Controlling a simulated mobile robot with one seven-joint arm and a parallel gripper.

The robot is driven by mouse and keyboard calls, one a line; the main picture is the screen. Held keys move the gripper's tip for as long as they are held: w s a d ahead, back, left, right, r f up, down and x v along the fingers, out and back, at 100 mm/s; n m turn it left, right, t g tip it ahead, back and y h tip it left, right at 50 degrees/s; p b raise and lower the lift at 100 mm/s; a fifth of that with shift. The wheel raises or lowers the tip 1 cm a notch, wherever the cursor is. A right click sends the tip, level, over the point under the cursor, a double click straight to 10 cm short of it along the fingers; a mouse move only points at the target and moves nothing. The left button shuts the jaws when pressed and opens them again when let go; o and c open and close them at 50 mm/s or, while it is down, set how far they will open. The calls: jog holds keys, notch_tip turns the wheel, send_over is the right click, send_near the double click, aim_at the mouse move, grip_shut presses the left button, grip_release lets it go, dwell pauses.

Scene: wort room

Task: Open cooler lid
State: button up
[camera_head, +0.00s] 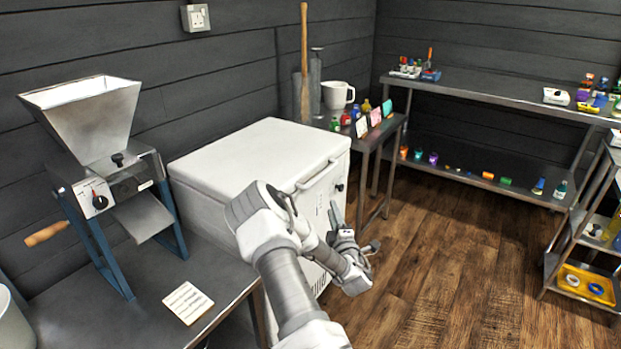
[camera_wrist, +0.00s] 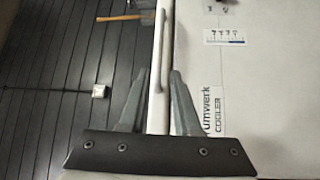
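The white cooler (camera_head: 250,160) stands against the wall with its lid (camera_head: 262,148) down. A bar handle (camera_head: 316,176) runs along the lid's front edge; it also shows in the wrist view (camera_wrist: 164,48). My gripper (camera_head: 352,230) is in front of the cooler, below the handle in the head view. In the wrist view my gripper (camera_wrist: 153,82) has its two fingers apart, with the lid's edge showing between them and the cooler's labelled front (camera_wrist: 255,100) at right. I cannot tell whether either finger touches the cooler. My arm hides part of the cooler's front.
A grain mill (camera_head: 110,170) and a note card (camera_head: 188,302) are on the bench at left. Shelves (camera_head: 480,97) line the back. The wooden floor (camera_head: 440,260) is clear.

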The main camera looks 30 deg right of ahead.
aim_at(321, 174)
jog(key=b+x, duration=0.3)
jog(key=x, duration=1.4)
jog(key=shift+w, duration=0.1)
grip_shut()
dwell(1.0)
